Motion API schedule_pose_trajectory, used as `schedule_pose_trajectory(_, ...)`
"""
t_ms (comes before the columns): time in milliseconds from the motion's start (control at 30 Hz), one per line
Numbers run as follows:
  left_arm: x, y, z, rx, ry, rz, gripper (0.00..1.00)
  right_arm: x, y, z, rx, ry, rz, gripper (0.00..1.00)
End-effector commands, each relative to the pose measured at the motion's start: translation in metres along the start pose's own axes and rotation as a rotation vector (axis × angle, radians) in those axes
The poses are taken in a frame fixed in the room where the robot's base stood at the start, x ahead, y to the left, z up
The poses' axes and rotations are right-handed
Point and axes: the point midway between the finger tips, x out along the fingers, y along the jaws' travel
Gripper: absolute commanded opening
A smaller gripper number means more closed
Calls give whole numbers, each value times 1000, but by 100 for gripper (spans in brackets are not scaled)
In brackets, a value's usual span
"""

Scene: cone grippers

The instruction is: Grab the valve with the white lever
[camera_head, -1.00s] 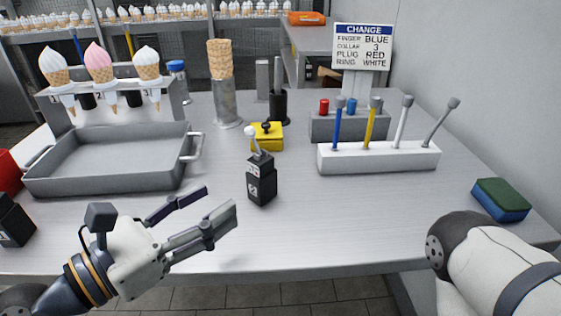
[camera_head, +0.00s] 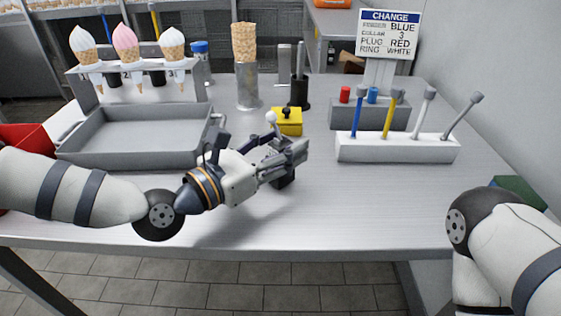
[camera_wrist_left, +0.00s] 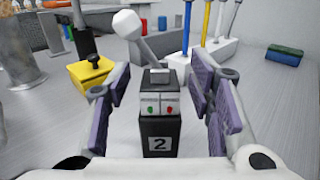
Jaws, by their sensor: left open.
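The valve with the white lever is a black block marked 2, with red and green marks and a tilted lever ending in a white ball. In the left wrist view the valve (camera_wrist_left: 160,125) stands upright in the centre. In the head view its white knob (camera_head: 270,117) shows above my left gripper (camera_head: 287,150), which hides most of the block. In the left wrist view my left gripper (camera_wrist_left: 162,95) is open, one finger on each side of the valve, with small gaps showing. My right gripper is out of view.
A yellow box (camera_head: 286,123) with a black knob stands just behind the valve. A white rack (camera_head: 395,150) with coloured levers is to the right. A grey tray (camera_head: 135,155) and a cone stand (camera_head: 80,85) are to the left.

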Motion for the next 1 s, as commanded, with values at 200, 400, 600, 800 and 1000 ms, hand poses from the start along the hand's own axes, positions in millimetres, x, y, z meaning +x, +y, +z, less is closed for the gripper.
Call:
schedule_pose_trajectory(200,0,0,0,0,0,0,10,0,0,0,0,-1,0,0)
schedule_pose_trajectory(400,0,0,0,1,0,0,0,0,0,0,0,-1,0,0)
schedule_pose_trajectory(600,0,0,5,1,-2,0,0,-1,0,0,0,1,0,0)
schedule_pose_trajectory(800,-3,-1,40,4,-6,0,0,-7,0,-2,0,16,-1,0)
schedule_pose_trajectory(1000,-46,-24,102,8,-13,0,0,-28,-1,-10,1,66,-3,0)
